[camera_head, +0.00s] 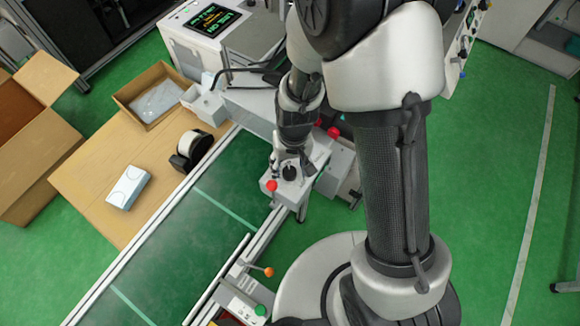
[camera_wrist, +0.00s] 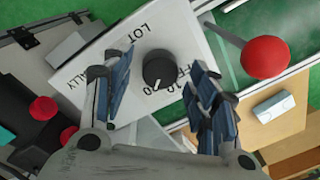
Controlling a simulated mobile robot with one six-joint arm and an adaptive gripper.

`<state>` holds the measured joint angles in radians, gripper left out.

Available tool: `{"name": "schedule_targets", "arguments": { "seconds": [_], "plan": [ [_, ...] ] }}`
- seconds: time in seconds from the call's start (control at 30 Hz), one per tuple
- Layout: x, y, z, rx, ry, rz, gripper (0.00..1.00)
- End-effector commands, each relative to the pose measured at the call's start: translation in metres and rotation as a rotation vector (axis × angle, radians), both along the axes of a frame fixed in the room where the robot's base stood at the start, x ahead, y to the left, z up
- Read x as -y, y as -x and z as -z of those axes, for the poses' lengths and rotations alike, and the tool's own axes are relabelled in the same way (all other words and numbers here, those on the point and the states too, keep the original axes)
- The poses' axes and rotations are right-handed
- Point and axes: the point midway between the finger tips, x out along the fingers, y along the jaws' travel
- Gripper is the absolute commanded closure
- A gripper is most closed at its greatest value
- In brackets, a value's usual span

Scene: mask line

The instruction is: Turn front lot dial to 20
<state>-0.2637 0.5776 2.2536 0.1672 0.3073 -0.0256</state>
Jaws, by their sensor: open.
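The front lot dial is a round black knob (camera_wrist: 158,69) on a white panel (camera_wrist: 88,78) printed with "LOT" and small numbers. A small white mark shows on the knob's lower edge; I cannot tell surely which number it points at. My gripper (camera_wrist: 160,78) is open, with one blue-padded finger to each side of the knob in the wrist view. I see no clear contact. In the head view the dial (camera_head: 290,173) sits on a light box, with my gripper (camera_head: 289,160) just above it and partly covering the panel.
A red ball on a grey lever (camera_wrist: 265,57) stands close to the right finger; it also shows in the head view (camera_head: 271,186). Red buttons (camera_wrist: 43,109) lie at left. A green conveyor (camera_head: 190,235) runs past the box. An orange-knobbed lever (camera_head: 268,271) is nearer.

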Motion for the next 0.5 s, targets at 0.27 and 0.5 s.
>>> {"name": "schedule_targets", "arguments": {
  "seconds": [0.27, 0.5],
  "plan": [
    [0.003, -0.002, -0.054, 0.008, -0.002, -0.001, 0.46],
    [0.005, -0.002, -0.098, 0.004, -0.001, 0.000, 0.46]
  ]
}}
